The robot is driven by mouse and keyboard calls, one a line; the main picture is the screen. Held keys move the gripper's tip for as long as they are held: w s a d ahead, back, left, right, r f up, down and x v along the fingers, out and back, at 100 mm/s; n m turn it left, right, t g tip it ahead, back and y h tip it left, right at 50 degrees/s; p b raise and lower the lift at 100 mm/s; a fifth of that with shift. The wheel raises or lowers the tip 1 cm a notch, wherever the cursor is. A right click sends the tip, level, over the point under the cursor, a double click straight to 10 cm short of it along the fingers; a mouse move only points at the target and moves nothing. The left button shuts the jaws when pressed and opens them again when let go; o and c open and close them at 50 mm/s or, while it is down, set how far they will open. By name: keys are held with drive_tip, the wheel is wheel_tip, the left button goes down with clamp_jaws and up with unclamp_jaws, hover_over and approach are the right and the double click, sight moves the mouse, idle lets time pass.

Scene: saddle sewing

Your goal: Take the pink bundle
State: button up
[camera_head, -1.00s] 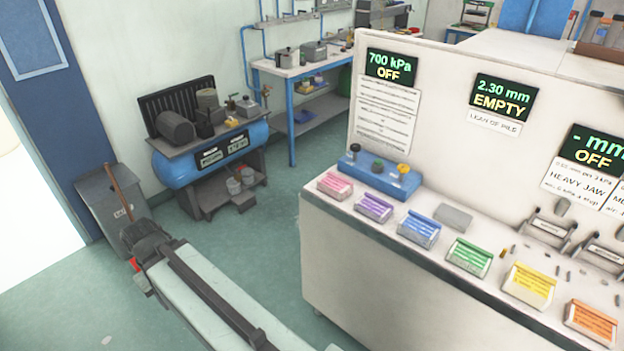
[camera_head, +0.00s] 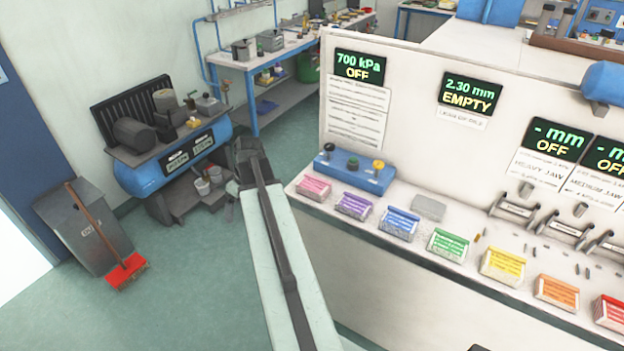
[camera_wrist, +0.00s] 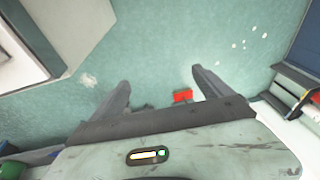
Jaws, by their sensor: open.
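The pink bundle (camera_head: 313,187) sits at the left end of a row of coloured bundles on the white bench's counter in the head view. It lies in front of the blue block with knobs, left of the purple bundle (camera_head: 353,205). My arm reaches out left of the bench, its dark far end apart from the pink bundle; the fingers cannot be made out there. In the wrist view my gripper (camera_wrist: 162,84) is open with nothing between its fingertips, above the green floor. The pink bundle does not show in that view.
The blue block (camera_head: 354,172) stands behind the pink bundle against the upright panel. Blue (camera_head: 399,224), green and yellow bundles continue rightward. A blue compressor (camera_head: 172,165), a grey bin (camera_head: 85,225) and a red broom (camera_head: 128,270) stand left. Floor between is clear.

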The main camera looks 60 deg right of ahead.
drive_tip(key=s+d+r+t+p, duration=0.1)
drive_tip(key=s+d+r, duration=0.1)
drive_tip(key=s+d, duration=0.35)
drive_tip(key=s+d+r+p, duration=0.1)
drive_tip(key=s+d+r, duration=0.15)
drive_tip(key=d, duration=0.65)
drive_tip(key=t+h+p, duration=0.1)
approach(314, 184)
drive_tip(key=x, duration=0.2)
drive_tip(key=shift+w+d+f, duration=0.15)
drive_tip(key=shift+w+f, duration=0.05)
drive_tip(key=shift+w, duration=0.1)
drive_tip(key=b+x, duration=0.2)
drive_tip(key=shift+f, duration=0.35)
drive_tip(key=shift+w+f, duration=0.15)
drive_tip(key=b+x, duration=0.5)
drive_tip(key=shift+f, duration=0.2)
drive_tip(key=shift+r, duration=0.2)
drive_tip(key=shift+f, duration=0.15)
